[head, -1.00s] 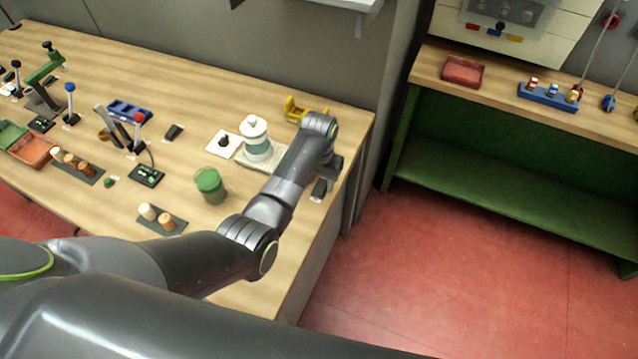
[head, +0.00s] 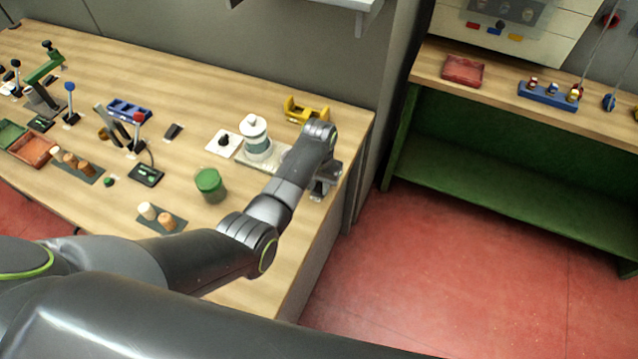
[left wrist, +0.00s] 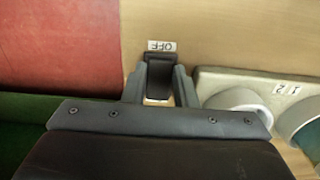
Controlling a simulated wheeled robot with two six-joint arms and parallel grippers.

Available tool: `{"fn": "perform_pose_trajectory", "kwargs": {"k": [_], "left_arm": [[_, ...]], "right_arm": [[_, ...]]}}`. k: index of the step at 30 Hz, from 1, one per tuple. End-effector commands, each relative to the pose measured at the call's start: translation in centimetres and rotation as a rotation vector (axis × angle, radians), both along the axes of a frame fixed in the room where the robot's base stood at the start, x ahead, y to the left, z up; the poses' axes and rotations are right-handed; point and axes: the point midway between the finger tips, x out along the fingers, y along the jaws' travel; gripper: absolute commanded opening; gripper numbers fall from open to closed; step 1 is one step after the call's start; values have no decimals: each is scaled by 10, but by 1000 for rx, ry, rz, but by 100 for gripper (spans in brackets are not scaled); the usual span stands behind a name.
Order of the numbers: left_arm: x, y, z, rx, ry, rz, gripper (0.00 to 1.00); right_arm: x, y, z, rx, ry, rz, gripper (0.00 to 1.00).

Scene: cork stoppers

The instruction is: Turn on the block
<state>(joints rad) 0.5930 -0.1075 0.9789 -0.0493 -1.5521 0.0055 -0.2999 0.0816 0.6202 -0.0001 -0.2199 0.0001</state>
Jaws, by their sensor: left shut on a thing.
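A small black block (left wrist: 160,72) stands in the left wrist view, beside a white label (left wrist: 162,46) that reads OFF, upside down in this picture. My left gripper (left wrist: 160,80) has one finger on each side of the block and is shut on it. In the head view my left gripper (head: 326,180) is at the right end of the wooden table (head: 285,240); the arm and gripper hide the block there. My right gripper is not in view.
A white-and-green canister (head: 254,138) on a pale base stands left of my left gripper, with a yellow holder (head: 304,111) behind. Red floor (head: 410,270) lies beyond the table's right edge.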

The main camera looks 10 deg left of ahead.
Motion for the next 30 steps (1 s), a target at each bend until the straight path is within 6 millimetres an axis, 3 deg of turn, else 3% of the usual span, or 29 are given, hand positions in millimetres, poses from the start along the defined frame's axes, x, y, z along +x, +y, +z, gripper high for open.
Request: {"fn": "perform_pose_trajectory", "kwargs": {"k": [10, 24, 30], "left_arm": [[6, -1, -1, 25, 123, -3, 3], [13, -2, -3, 69, 351, -1, 3], [13, -2, 1, 77, 388, 0, 3]], "right_arm": [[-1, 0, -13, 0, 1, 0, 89], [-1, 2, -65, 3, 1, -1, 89], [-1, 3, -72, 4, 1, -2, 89]]}}
